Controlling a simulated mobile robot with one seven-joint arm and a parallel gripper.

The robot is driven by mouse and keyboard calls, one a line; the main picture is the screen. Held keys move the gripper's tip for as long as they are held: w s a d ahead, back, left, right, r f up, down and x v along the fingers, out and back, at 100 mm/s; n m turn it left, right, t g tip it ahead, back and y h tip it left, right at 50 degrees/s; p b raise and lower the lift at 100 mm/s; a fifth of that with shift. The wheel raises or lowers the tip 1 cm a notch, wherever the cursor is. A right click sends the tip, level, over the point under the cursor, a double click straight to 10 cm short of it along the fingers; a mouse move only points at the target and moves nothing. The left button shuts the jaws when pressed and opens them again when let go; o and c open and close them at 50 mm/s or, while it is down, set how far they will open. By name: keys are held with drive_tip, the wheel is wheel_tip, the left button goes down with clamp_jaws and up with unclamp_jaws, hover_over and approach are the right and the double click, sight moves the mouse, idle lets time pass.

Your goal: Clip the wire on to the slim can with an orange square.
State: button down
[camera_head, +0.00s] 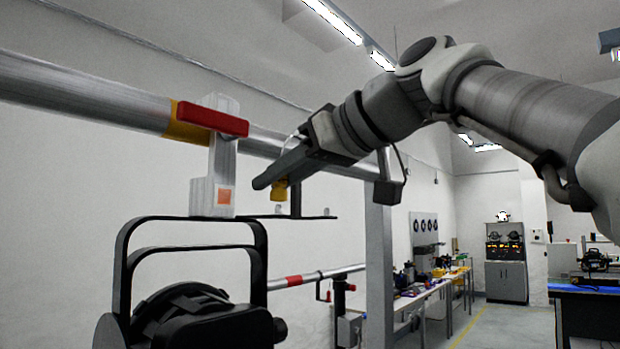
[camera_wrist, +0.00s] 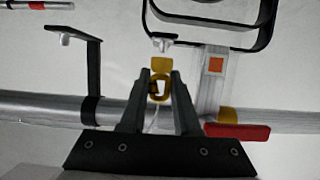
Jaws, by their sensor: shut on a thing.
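My gripper (camera_head: 266,183) is shut on a yellow clip (camera_head: 279,190), which also shows between the fingertips (camera_wrist: 160,78) in the wrist view (camera_wrist: 159,88). A thin pale wire (camera_wrist: 153,122) runs back from the clip between the fingers. The can (camera_head: 190,318) is black, at the lower left, partly cut off, under a black yoke (camera_head: 122,270). A grey clamp (camera_head: 203,196) above the yoke bears an orange square (camera_head: 225,196); the square also shows in the wrist view (camera_wrist: 215,64). The clip is beside the clamp and apart from it. A small pale knob (camera_wrist: 161,42) lies beyond the clip.
A silver pipe (camera_head: 85,92) crosses behind the gripper, with a yellow band (camera_head: 186,126) and the clamp's red lever (camera_head: 212,118) on it. A black bracket (camera_head: 296,203) hangs close by. A lower pipe (camera_head: 345,271) and a grey post (camera_head: 379,265) stand behind.

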drive_tip(key=shift+f+b, duration=0.75)
drive_tip(key=shift+f, duration=0.15)
idle(1.0)
drive_tip(key=c, duration=0.6)
unclamp_jaws()
drive_tip(key=shift+o, duration=0.2)
drive_tip(key=p+v, duration=0.2)
drive_tip(key=v, duration=1.5)
drive_tip(key=shift+d, duration=0.15)
